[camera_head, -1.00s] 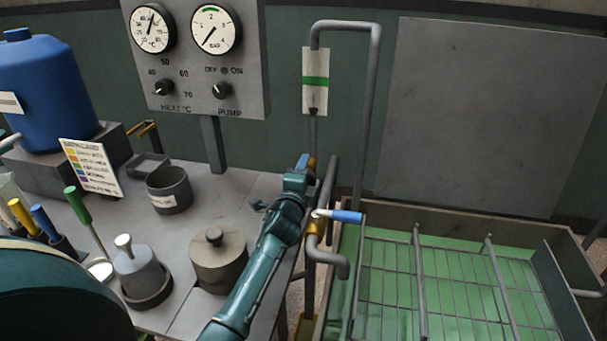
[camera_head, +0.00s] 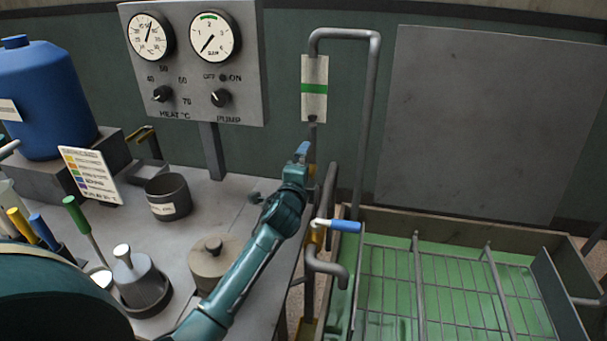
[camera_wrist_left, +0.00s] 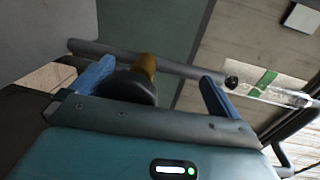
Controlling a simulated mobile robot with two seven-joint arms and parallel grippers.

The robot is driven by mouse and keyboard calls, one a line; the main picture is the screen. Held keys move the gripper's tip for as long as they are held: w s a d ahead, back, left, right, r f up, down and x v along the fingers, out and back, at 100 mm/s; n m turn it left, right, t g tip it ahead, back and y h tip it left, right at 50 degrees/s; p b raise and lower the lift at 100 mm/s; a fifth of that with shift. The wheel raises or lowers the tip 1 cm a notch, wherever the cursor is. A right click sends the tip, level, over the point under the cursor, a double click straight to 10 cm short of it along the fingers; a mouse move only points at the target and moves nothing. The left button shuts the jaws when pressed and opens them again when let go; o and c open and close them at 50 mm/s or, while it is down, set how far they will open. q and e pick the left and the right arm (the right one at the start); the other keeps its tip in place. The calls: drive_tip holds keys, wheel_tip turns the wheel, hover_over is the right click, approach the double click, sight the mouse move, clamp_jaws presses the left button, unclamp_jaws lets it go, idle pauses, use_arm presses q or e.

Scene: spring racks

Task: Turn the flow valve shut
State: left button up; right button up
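My left gripper (camera_head: 302,152) is at the upright pipe just below the flow tube (camera_head: 314,88) with the green band. The left wrist view shows its two blue fingers apart (camera_wrist_left: 155,86), with a dark rounded knob (camera_wrist_left: 135,86) on a brass-coloured stem (camera_wrist_left: 146,63) between them, nearer the left finger. This looks like the flow valve; in the head view my gripper mostly hides it. I cannot tell whether a finger touches the knob. A separate blue-handled lever (camera_head: 338,225) sits lower on the pipework. My right gripper is not in view.
A tank with green liquid and wire racks (camera_head: 470,290) stands at the right. A tall bent pipe (camera_head: 372,100) rises behind my gripper. A gauge panel (camera_head: 195,65), a dark cup (camera_head: 168,197) and a lidded pot (camera_head: 212,262) are left of my arm.

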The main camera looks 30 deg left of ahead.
use_arm(q)
wheel_tip(320, 180, up, 8)
drive_tip(key=t, duration=0.1)
drive_tip(key=shift+a, duration=0.15)
drive_tip(key=shift+g, duration=0.7)
wheel_tip(320, 180, down, 7)
drive_tip(key=shift+w+r, duration=0.1)
drive_tip(key=shift+c, duration=1.1)
drive_tip(key=shift+p+v, duration=0.6)
drive_tip(key=shift+v, duration=0.35)
drive_tip(key=f+p+v, duration=0.1)
drive_tip(key=v, duration=0.6)
drive_tip(key=shift+s+f+p, duration=0.25)
drive_tip(key=shift+f+p, duration=0.05)
drive_tip(key=shift+f, duration=0.1)
